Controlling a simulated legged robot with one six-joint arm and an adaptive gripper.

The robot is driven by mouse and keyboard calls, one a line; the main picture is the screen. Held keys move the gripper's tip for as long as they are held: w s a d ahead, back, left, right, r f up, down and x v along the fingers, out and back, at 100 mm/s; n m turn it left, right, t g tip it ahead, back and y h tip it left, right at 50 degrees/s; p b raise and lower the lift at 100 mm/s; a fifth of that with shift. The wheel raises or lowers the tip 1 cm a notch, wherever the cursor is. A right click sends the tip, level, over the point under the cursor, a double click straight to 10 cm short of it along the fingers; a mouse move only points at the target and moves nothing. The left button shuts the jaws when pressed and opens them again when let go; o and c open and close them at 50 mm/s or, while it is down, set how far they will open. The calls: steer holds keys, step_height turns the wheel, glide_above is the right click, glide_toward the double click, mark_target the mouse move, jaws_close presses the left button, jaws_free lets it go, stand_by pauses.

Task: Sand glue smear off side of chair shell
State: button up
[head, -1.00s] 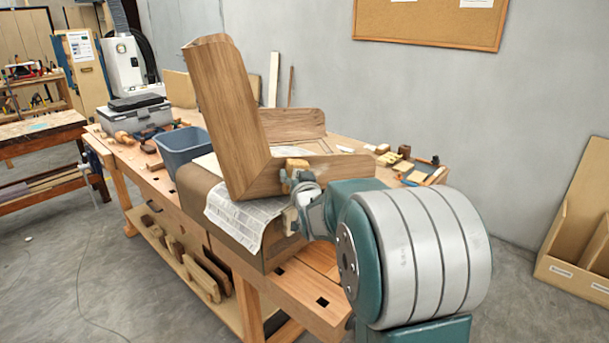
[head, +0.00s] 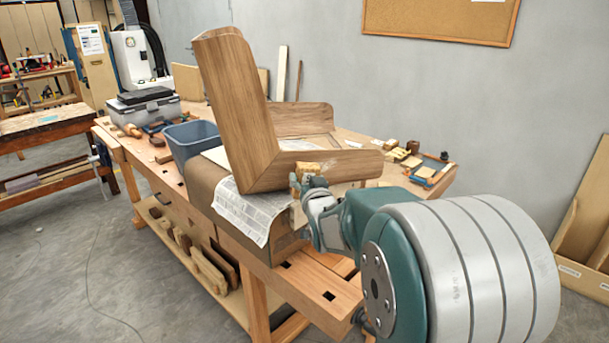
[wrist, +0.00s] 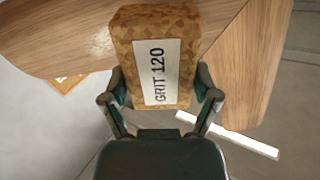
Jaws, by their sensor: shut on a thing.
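The wooden chair shell (head: 242,98) stands on the bench, its bent L-shaped side facing me; it also shows in the wrist view (wrist: 258,70). My gripper (head: 308,184) is at the shell's lower leg, near the right part of its side. In the wrist view my gripper (wrist: 163,98) is shut on a cork sanding block (wrist: 188,40) labelled GRIT 120. The block lies over the shell's wood in that view; I cannot tell whether it touches. A pale glossy patch (wrist: 100,42) shows on the wood left of the block.
Newspaper (head: 250,211) lies under the shell on a brown support block (head: 203,186). A blue bin (head: 187,142) and a grey toolbox (head: 147,110) stand to the left on the workbench (head: 330,290). Small blocks and a tray (head: 428,172) lie at the right end.

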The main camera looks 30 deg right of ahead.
steer(key=shift+s+a, duration=0.15)
steer(key=shift+s, duration=0.45)
steer(key=shift+v, duration=1.5)
steer(key=x, duration=0.7)
steer(key=shift+w, duration=0.15)
steer(key=shift+x, duration=1)
